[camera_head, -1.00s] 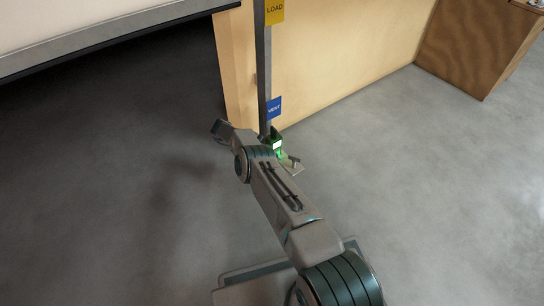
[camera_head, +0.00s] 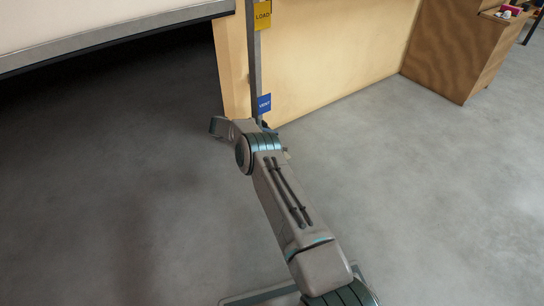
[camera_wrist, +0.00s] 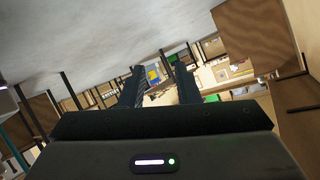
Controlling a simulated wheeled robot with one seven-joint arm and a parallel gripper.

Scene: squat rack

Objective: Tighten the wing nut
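I cannot make out a wing nut in either view. In the wrist view my gripper (camera_wrist: 157,70) has its two dark fingers apart, with a clear gap between them and nothing held. A small blue and yellow patch (camera_wrist: 153,76) shows far off through that gap. In the head view my arm reaches up from the bottom to a joint near the grey post (camera_head: 254,60), and the arm hides my gripper's fingers. The post carries a yellow LOAD tag (camera_head: 263,16) at the top and a blue VENT tag (camera_head: 264,103) lower down.
A tan panel (camera_head: 330,60) stands behind the post. A brown wooden cabinet (camera_head: 455,55) stands at the upper right, with small items on top. A pale, dark-edged slab (camera_head: 100,25) overhangs the upper left. The grey floor (camera_head: 430,190) is clear at right.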

